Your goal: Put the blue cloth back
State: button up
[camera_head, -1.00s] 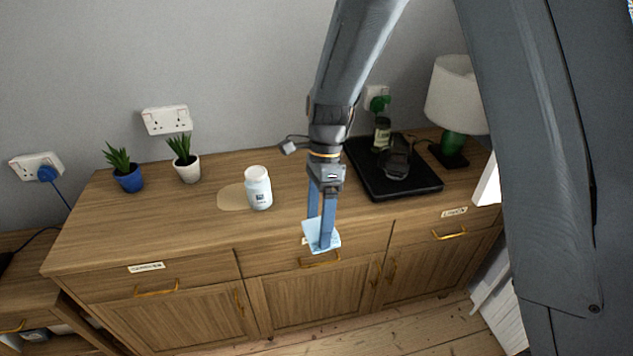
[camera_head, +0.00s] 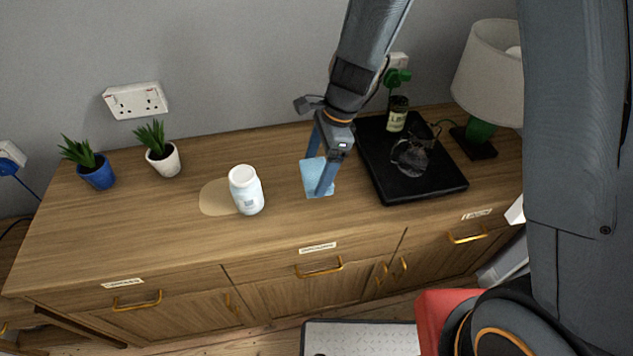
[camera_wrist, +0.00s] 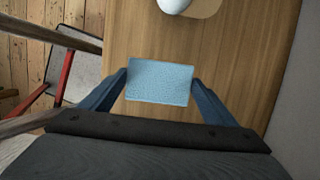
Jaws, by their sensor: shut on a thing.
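The blue cloth (camera_head: 318,181) is a small flat light-blue piece. My gripper (camera_head: 322,178) is shut on it, with a finger at each side, over the wooden sideboard top between the white bottle and the black tray. The cloth (camera_wrist: 160,82) also shows between the two fingers of my gripper (camera_wrist: 160,88) in the wrist view. I cannot tell whether the cloth touches the wood. A tan spill (camera_head: 216,198) lies on the sideboard (camera_head: 300,225), beside and partly behind the white bottle (camera_head: 246,192).
A black tray (camera_head: 437,187) with a dark glass item and a labelled bottle (camera_head: 397,114) lies right of my gripper. A lamp (camera_head: 490,75) stands beyond it. Two potted plants (camera_head: 163,158) stand at the left. Labelled drawers (camera_head: 318,270) line the front.

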jog(key=shift+f, duration=3.1)
jog(key=o, duration=0.9)
jog(key=shift+o, duration=0.2)
jog(key=s+b+v, duration=0.1)
jog(key=v, duration=1.1)
jog(key=s+d+r+n+t+h, duration=0.1)
jog(key=s+d+r+n, duration=0.1)
jog(key=s+d+n, duration=0.2)
jog(key=s+d+r+n+t+h, duration=0.1)
jog(key=s+d+n, duration=0.3)
jog(key=d+n, duration=0.7)
jog(key=d+r+h, duration=0.1)
jog(key=d, duration=0.2)
jog(key=shift+r, duration=0.4)
jog(key=shift+d, duration=0.1)
